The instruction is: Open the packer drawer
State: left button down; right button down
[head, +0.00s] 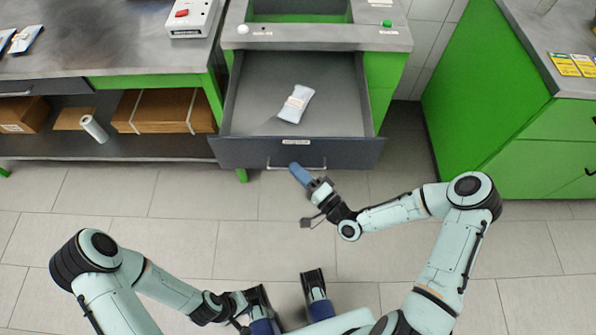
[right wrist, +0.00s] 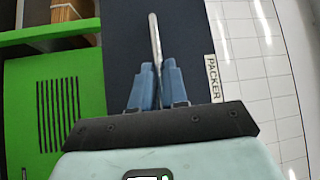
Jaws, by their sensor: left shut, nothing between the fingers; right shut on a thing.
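The packer drawer (head: 296,150) is a dark grey drawer in the green-framed bench, pulled well out in the head view. A white packet (head: 296,103) lies on the drawer floor. My right gripper (head: 299,174) is at the drawer front, its blue fingers shut on the metal handle bar (right wrist: 154,45). My left gripper (head: 258,318) is low in the head view, away from the drawer, shut and empty; its fingertips are hard to make out.
A workbench (head: 110,50) with a lower shelf (head: 130,147) holding cardboard boxes (head: 158,110) and a white roll (head: 94,128) stands left. A green cabinet (head: 490,110) stands right. Tiled floor (head: 250,235) in front of the drawer is clear apart from my arms and base.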

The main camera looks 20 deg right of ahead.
jog(key=c, duration=1.2)
grip_release()
jog(key=v, duration=1.3)
jog(key=shift+s, duration=0.2)
jog(key=s+a+f+n+g+h+p, duration=0.2)
jog(key=s+a+f+n+g+p, duration=0.15)
jog(key=f+g, duration=0.3)
jog(key=s+a+f+n+g+h+p, duration=0.1)
jog(key=s+a+f+n+g+p, duration=0.1)
jog(key=s+a+f+g+p, duration=0.4)
jog(key=s+d+r+n+g+h+p, duration=0.1)
jog(key=s+d+r+g+h+p, duration=0.1)
jog(key=s+g, duration=0.3)
jog(key=shift+s+d+g+h, duration=0.15)
jog(key=shift+d+g+h, duration=0.15)
jog(key=shift+d+g, duration=0.2)
